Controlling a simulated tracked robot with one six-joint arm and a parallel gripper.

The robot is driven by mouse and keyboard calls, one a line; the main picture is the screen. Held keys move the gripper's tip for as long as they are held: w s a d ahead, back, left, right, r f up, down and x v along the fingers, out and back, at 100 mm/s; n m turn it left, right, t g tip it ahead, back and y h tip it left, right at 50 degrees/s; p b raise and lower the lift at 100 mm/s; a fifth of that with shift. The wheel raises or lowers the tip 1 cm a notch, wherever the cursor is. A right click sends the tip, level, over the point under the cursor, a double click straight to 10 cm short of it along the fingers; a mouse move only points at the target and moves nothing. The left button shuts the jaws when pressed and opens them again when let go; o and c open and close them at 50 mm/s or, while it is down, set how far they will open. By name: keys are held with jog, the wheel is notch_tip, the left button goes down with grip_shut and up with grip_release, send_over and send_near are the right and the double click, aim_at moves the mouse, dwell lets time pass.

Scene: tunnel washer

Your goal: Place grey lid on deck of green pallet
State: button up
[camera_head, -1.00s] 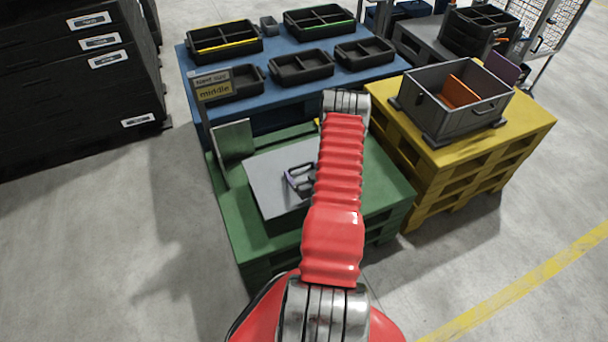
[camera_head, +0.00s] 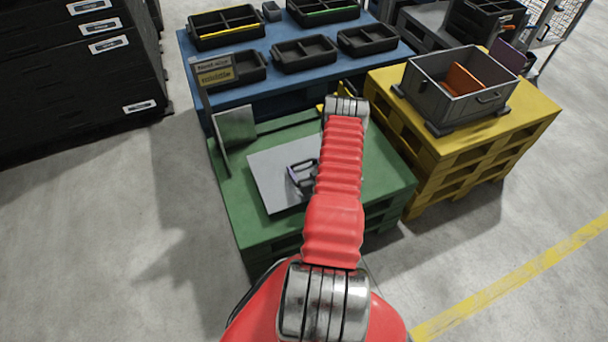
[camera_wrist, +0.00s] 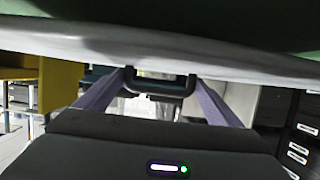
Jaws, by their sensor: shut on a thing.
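The grey lid (camera_head: 268,178) is a flat plate over the deck of the green pallet (camera_head: 240,215), lying about level. In the wrist view the lid (camera_wrist: 60,45) spans the picture, with its dark handle (camera_wrist: 160,93) between my two purple fingers. My gripper (camera_head: 301,175) is shut on this handle; it also shows in the wrist view (camera_wrist: 160,82). Little shadow shows at the lid's near edge, so it is at or just above the deck; I cannot tell whether it touches. My red arm hides the lid's right part.
An upright grey panel (camera_head: 236,133) and a sign post (camera_head: 215,75) stand at the green pallet's left edge. The yellow pallet (camera_head: 440,142) with a grey crate (camera_head: 450,98) is at right. The blue pallet (camera_head: 285,86) with several black trays is behind.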

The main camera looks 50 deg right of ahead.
aim_at(305, 172)
jog(key=shift+f, duration=2.05)
jog(key=o, duration=1.1)
jog(key=shift+s, duration=0.1)
jog(key=v, duration=1.2)
jog(key=shift+r, duration=0.1)
